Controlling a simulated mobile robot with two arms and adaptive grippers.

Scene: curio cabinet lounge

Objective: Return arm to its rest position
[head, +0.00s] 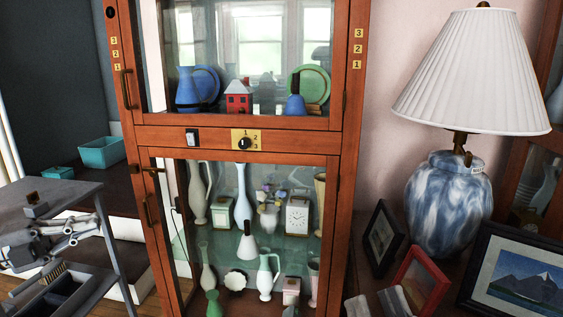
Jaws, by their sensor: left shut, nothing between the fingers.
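Part of the left arm is cut off by the picture's left edge. My right gripper is not in view.
A grey cart (62,190) with a dark compartmented tray (50,300) stands at left. Teal bins (102,152) lie behind it. The cabinet holds vases and a clock (297,215). A lamp (452,200) and picture frames (515,275) crowd the right.

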